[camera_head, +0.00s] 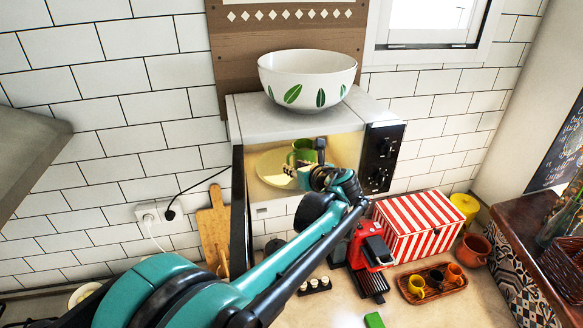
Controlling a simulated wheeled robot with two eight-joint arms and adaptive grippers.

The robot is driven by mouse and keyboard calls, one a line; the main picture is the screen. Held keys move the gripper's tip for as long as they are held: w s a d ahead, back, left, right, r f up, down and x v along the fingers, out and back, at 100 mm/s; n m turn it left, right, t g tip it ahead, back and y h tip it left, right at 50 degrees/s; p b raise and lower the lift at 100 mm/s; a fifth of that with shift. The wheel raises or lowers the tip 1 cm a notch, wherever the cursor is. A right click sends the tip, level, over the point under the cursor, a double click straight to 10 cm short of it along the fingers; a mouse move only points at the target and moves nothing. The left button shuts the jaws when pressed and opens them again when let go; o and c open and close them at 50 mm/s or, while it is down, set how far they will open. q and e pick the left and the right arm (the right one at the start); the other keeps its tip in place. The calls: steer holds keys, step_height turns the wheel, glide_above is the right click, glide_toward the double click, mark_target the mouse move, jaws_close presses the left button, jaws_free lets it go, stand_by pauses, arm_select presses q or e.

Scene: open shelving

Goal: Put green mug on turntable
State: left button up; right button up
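The green mug (300,150) is inside the open, lit microwave (262,211), over the round pale turntable (268,166). I cannot tell whether its base touches the turntable, because my gripper covers its lower part. My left gripper (308,165) reaches into the microwave from the front, right at the mug. Its dark fingers overlap the mug's right and lower sides, and whether they are closed on it is not clear. The microwave door (240,215) stands open on the left. My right gripper is not in view.
A white bowl with green leaves (307,78) stands on the microwave. A red-striped box (418,226), a red coffee machine (368,258) and a tray with small cups (432,284) are on the counter below right. A cutting board (213,232) leans at left.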

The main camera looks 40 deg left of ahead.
arm_select(q)
steer(key=b+v, duration=0.1)
steer(key=v, duration=0.8)
steer(key=shift+s+r, duration=0.1)
